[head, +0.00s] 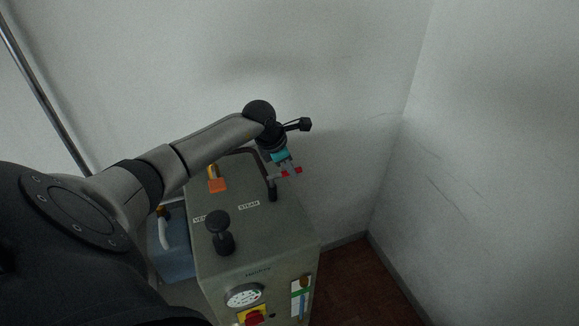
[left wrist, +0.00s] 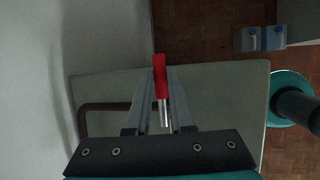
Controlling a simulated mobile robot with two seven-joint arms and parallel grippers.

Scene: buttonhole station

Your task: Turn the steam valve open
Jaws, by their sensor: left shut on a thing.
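The steam valve's red lever (head: 291,171) sits at the back right of the grey boiler's top, past the "STEAM" label (head: 248,205). In the left wrist view the red lever (left wrist: 160,75) has a bright metal shank running back between the fingers. My left gripper (head: 285,168) reaches down from above and is shut on the lever. In the left wrist view its two fingers (left wrist: 160,90) lie on either side of the lever. The fingers hide part of the valve in the head view. My right gripper is not in view.
The boiler (head: 282,228) carries an orange handle (head: 217,184), a black knob (head: 219,226), a dark bent pipe (head: 240,152) and a front gauge (head: 243,295). A blue container (head: 170,258) stands at its left. Walls rise close behind and right; brown floor (head: 350,270) shows at right.

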